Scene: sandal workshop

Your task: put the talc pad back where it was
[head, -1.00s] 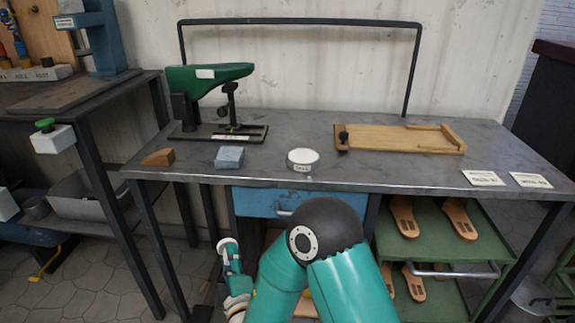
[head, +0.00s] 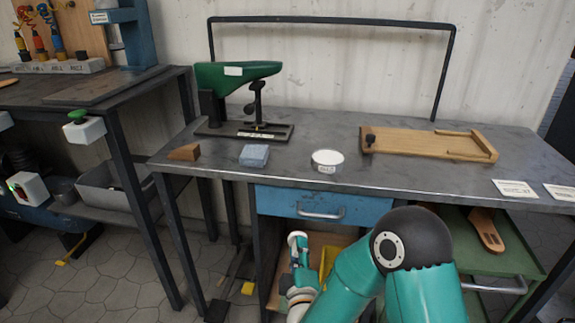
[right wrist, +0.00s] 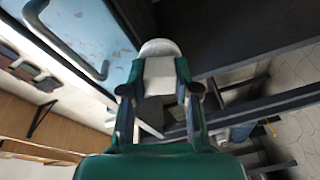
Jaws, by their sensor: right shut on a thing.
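My right gripper (head: 297,262) is low in front of the bench, below its top and left of the blue drawer's handle. In the right wrist view the gripper (right wrist: 158,78) is shut on a pale, round-ended thing, which looks like the talc pad (right wrist: 159,48); it sticks out past the fingertips. In the head view its white end (head: 297,238) points up. A round white tin (head: 327,158) with a small label, too small to read surely, stands on the bench near the front edge. My left gripper is not in view.
The blue drawer (head: 280,201) is under the top. Bare bench surrounds the tin.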

